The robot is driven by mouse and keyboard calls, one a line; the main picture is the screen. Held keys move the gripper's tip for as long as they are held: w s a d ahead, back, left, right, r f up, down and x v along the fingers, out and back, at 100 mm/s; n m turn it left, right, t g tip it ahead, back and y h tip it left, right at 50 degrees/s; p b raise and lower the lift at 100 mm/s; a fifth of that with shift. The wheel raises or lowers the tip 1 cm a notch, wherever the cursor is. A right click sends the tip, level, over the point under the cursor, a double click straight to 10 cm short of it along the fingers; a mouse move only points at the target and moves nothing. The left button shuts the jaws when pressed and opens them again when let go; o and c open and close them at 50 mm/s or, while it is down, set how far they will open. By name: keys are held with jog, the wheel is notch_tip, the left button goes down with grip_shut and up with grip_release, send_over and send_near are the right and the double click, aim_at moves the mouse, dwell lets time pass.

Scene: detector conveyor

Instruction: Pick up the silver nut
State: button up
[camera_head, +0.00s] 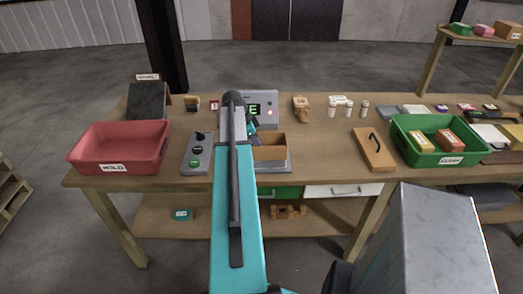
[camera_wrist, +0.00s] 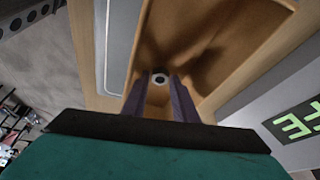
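The silver nut (camera_wrist: 160,78) is a small pale ring with a dark hole, low inside a wooden bin (camera_wrist: 215,60). In the wrist view it appears between the tips of my gripper (camera_wrist: 158,84), whose two dark fingers are apart, with a gap on each side of the nut. I cannot tell how far below the tips it lies. In the head view, my arm covers part of the wooden bin (camera_head: 271,153) and most of my gripper; the nut is not visible there.
A display box (camera_head: 260,108) with green characters stands behind the bin. A grey button panel (camera_head: 197,153) is left of it. A red HOLD bin (camera_head: 119,168) is at the left; a green CLEAR bin (camera_head: 443,158) holding boxes is at the right. A wooden lid (camera_head: 373,150) lies between.

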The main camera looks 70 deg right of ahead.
dwell(0.6)
grip_shut()
jog(key=shift+r, duration=0.1)
notch_tip(320, 180, up, 10)
jog(key=b, duration=0.3)
dwell(0.5)
dwell(0.5)
